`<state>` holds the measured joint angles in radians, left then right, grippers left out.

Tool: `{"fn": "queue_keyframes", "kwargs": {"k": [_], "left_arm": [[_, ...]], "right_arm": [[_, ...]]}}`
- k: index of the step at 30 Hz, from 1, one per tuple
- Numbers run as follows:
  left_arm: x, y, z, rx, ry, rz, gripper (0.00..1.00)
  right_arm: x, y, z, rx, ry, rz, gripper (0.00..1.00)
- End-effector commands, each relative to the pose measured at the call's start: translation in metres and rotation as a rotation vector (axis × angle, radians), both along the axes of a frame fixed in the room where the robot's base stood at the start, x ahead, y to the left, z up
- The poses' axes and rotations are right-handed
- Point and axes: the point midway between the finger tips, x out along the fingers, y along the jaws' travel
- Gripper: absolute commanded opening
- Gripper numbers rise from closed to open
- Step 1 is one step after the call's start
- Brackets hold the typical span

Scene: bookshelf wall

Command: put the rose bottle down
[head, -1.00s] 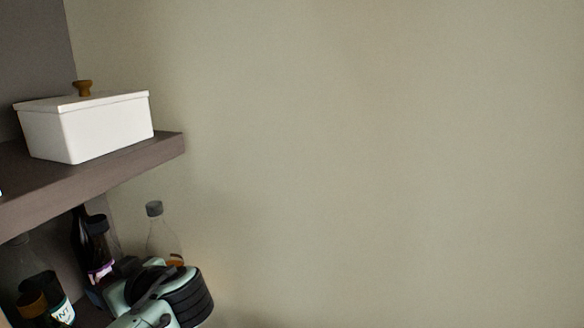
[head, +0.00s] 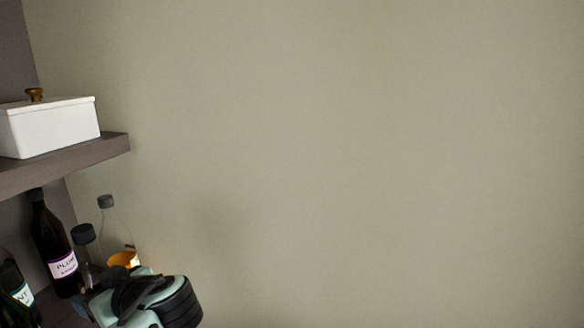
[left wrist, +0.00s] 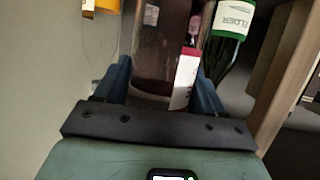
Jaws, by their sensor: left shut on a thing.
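The bottle in my left gripper, which I take to be the rose bottle, shows in the head view as a dark cap and clear neck (head: 84,256). In the left wrist view it is a see-through bottle (left wrist: 158,55) with a red and white label at its right side. My left gripper (left wrist: 164,88) is shut on it, one blue finger on each side; in the head view the gripper (head: 93,292) is at the lower left. The bottle's base is hidden, so I cannot tell whether it touches the lower shelf. My right gripper is not in view.
A plum bottle (head: 55,245) stands behind the held bottle, a clear orange-labelled bottle (head: 107,230) by the wall. A dark bottle (head: 14,285) is at the left edge. A green-labelled elder bottle (left wrist: 231,22) is close by. The upper shelf (head: 75,158) holds a white box (head: 55,128).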

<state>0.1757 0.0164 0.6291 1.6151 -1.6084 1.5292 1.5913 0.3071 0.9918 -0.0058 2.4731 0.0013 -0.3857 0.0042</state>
Motion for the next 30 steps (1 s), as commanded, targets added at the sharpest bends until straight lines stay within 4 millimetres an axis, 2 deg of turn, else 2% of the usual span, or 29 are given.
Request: {"fn": "queue_keyframes", "kwargs": {"k": [8,11,16,18,21,24,27,30], "left_arm": [[0.043,-0.018,-0.059,0.001,0.006,-0.129,0.2],[0.059,-0.032,-0.092,0.001,0.009,-0.216,0.2],[0.081,-0.072,-0.167,-0.001,0.013,-0.434,0.2],[0.083,-0.091,-0.199,-0.004,0.014,-0.528,0.2],[0.081,-0.115,-0.236,-0.006,0.011,-0.639,0.2],[0.077,-0.133,-0.262,-0.004,0.008,-0.717,0.2],[0.072,-0.145,-0.276,-0.001,0.002,-0.766,0.2],[0.07,-0.151,-0.283,0.0,-0.002,-0.791,0.2]], "right_arm": [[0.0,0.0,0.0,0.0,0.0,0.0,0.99],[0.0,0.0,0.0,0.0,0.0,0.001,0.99],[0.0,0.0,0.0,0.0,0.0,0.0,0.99],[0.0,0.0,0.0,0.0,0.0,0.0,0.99],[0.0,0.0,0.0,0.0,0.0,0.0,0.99],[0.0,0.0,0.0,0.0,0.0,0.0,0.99],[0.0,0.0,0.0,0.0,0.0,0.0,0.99],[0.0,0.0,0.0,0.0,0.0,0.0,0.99]]}}
